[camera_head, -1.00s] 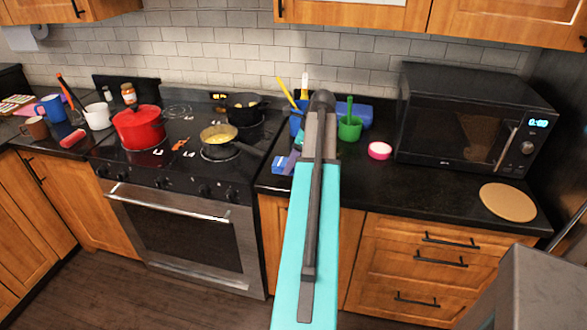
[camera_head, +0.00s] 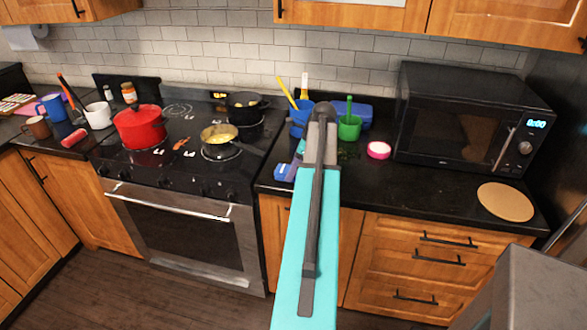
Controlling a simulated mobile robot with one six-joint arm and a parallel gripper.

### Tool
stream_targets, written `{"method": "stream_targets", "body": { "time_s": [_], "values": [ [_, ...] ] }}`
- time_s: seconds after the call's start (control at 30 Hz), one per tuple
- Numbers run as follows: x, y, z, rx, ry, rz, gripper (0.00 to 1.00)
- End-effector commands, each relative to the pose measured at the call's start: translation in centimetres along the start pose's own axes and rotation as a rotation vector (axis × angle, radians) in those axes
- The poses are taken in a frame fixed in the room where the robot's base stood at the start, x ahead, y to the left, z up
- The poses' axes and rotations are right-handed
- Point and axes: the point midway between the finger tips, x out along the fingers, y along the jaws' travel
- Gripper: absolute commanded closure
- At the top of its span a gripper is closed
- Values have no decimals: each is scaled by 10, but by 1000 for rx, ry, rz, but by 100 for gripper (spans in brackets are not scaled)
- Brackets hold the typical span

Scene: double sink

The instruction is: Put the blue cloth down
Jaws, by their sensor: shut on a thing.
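My arm reaches away over the counter, and its turquoise link fills the lower middle. Its far end is a dark rounded joint. My gripper's fingers are hidden behind the arm, so I cannot see what lies between them. A small blue item (camera_head: 284,172) shows at the counter's front edge, just left of the arm. A paler blue and purplish patch (camera_head: 299,150) shows beside the arm above it. I cannot tell which of these, if either, is the blue cloth.
A blue cup with utensils (camera_head: 299,118), a green cup (camera_head: 349,127) and a pink round item (camera_head: 379,150) stand around the arm's end. A microwave (camera_head: 455,118) and tan round board (camera_head: 506,202) are right. The stove with a red pot (camera_head: 139,130) and pans is left.

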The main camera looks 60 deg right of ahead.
Motion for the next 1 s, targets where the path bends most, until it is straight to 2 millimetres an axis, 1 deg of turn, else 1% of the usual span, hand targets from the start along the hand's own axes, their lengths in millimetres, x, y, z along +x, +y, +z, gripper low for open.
{"method": "stream_targets", "body": {
  "time_s": [0.03,0.1,0.13,0.47,0.63,0.77,1.0],
  "values": [
    [0,0,0,0,0,0,44],
    [0,0,0,0,0,0,32],
    [0,0,0,0,0,0,30],
    [-1,0,0,0,0,0,30],
    [-6,-1,1,0,0,-2,30],
    [-16,-1,0,1,0,-3,30],
    [-44,-1,0,0,0,-2,30]
  ]
}}
